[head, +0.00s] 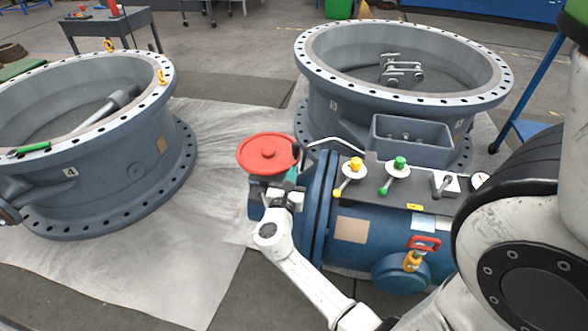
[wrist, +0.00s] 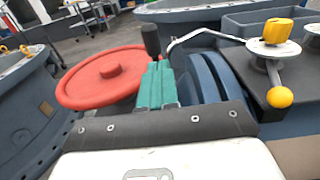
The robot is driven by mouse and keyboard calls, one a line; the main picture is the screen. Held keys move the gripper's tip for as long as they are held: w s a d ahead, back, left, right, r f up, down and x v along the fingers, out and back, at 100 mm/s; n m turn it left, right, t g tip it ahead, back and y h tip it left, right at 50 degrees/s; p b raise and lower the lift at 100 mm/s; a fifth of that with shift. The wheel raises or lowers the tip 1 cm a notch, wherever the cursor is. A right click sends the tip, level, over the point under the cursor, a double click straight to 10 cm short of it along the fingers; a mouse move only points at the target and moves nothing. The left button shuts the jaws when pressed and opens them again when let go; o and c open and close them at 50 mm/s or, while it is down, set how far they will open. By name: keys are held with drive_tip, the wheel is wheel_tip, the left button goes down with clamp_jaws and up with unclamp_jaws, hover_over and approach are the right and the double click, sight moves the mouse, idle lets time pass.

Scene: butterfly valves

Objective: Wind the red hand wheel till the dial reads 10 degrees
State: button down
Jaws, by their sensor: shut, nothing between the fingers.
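The red hand wheel (head: 267,152) is at the left end of the blue pipe body in the head view; in the wrist view it fills the left middle (wrist: 100,78). A dark upright handle (wrist: 151,40) stands at the wheel's right edge. My gripper (head: 293,174) has teal fingers, which show shut and empty in the wrist view (wrist: 156,84). The fingers are just right of the wheel, near the handle; I cannot tell whether they touch it. A small round white dial (head: 480,181) sits at the right end of the dark panel, partly cut off by my arm. Its reading is too small to read.
Yellow-knobbed (head: 355,164) and green-knobbed (head: 400,163) levers stand on the dark panel right of my gripper. A bent metal rod (head: 335,143) passes behind it. Large flanged rings stand at left (head: 150,120) and behind (head: 335,100). The floor sheet at lower left is clear.

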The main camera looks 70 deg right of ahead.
drive_tip(key=s+a+p, duration=0.1)
drive_tip(key=a, duration=0.7)
drive_tip(key=shift+s, duration=0.35)
idle(0.4)
drive_tip(key=s+a+f+m+g+y, duration=0.2)
drive_tip(key=s+a+f+m+y, duration=0.35)
drive_tip(key=m, duration=0.85)
drive_tip(key=s+a+r+m+t+y, duration=0.1)
drive_tip(key=a+m+y, duration=0.2)
drive_tip(key=a+y, duration=0.45)
drive_tip(key=s+a+m+y, duration=0.2)
drive_tip(key=a+y, duration=0.3)
drive_tip(key=a, duration=0.5)
wheel_tip(320, 180, up, 17)
drive_tip(key=p, duration=1.7)
drive_tip(key=shift+w+d+f, duration=0.15)
drive_tip(key=shift+w+d, duration=0.05)
drive_tip(key=shift+d, duration=0.2)
